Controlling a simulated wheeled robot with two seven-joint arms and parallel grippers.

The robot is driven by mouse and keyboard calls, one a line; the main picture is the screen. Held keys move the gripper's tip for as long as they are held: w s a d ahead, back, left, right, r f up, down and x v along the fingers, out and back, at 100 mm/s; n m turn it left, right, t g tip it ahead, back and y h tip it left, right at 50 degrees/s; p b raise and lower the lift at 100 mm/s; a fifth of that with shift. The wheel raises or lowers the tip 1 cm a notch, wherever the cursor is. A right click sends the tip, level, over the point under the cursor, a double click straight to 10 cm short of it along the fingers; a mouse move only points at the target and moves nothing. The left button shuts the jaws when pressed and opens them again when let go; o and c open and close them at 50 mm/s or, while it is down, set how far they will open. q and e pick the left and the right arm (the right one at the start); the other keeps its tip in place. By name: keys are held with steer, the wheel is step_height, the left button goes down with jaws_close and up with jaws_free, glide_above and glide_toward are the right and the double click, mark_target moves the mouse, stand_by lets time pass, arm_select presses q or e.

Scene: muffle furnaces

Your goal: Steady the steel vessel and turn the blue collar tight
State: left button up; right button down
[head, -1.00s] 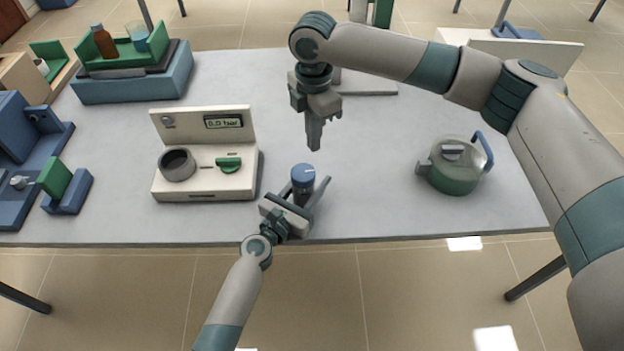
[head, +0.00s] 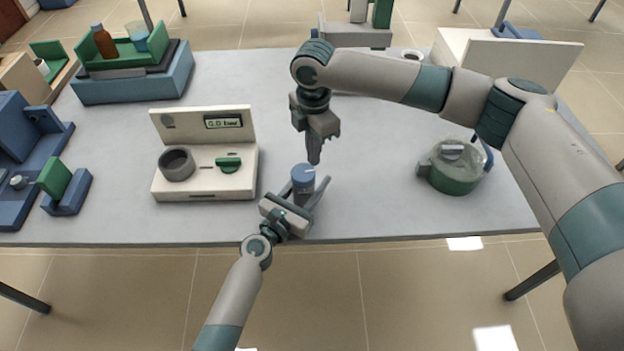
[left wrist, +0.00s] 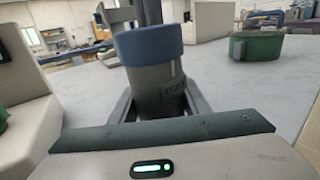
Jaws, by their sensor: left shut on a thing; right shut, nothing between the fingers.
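The steel vessel (head: 303,194) stands near the front edge of the table, with the blue collar (head: 303,174) on its top. In the left wrist view the vessel (left wrist: 158,92) is a grey cylinder between my fingers, and the blue collar (left wrist: 147,44) sits above them. My left gripper (head: 306,199) is shut on the vessel's body. My right gripper (head: 314,160) is shut and empty, pointing down just above and slightly right of the collar in the head view. I cannot tell whether its tips touch the collar.
A cream station with a 0.0 bar display (head: 222,123), a dark ring (head: 177,164) and a green knob (head: 228,163) stands to the left. A green-and-grey pot (head: 454,170) stands to the right. A blue box (head: 135,88) sits at the back left.

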steer(key=shift+s, duration=0.2)
stand_by(0.5)
steer(key=shift+s+d, duration=0.1)
steer(key=shift+s, duration=0.05)
steer(key=shift+s+d, duration=0.2)
steer(key=shift+s, duration=0.05)
steer(key=shift+s+d, duration=0.3)
steer(key=shift+s, duration=0.1)
steer(key=shift+s+d, duration=0.15)
steer(key=shift+s, duration=0.55)
stand_by(0.5)
steer(key=shift+w+d, duration=0.1)
steer(key=shift+d, duration=0.3)
stand_by(0.3)
step_height(320, 180, up, 6)
stand_by(0.6)
